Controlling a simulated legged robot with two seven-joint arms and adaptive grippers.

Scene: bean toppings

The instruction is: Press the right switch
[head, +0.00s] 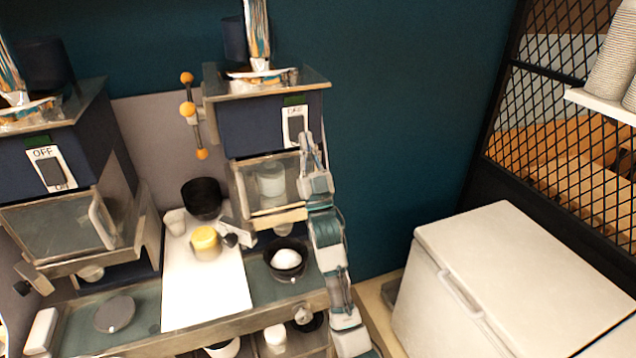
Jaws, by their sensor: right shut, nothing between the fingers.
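The right switch (292,124) is a dark rocker on a white plate on the front of the right dark-blue machine (254,131). Lettering above its rocker is partly legible and looks like "OFF". My right gripper (308,142) is shut and empty, pointing up just right of and below the switch. Its fingertips overlap the plate's lower right edge in the head view; I cannot tell whether they touch it. The left switch (50,172) on the left machine shows "OFF" at its top. My left gripper is not in view.
A glass-fronted compartment (268,182) sits below the right switch, close to my right gripper. A black bowl (286,259) with a white item, a yellow-topped jar (205,241) and a black cup (203,197) stand below. A white chest (535,270) is at right; the teal wall (420,120) is clear.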

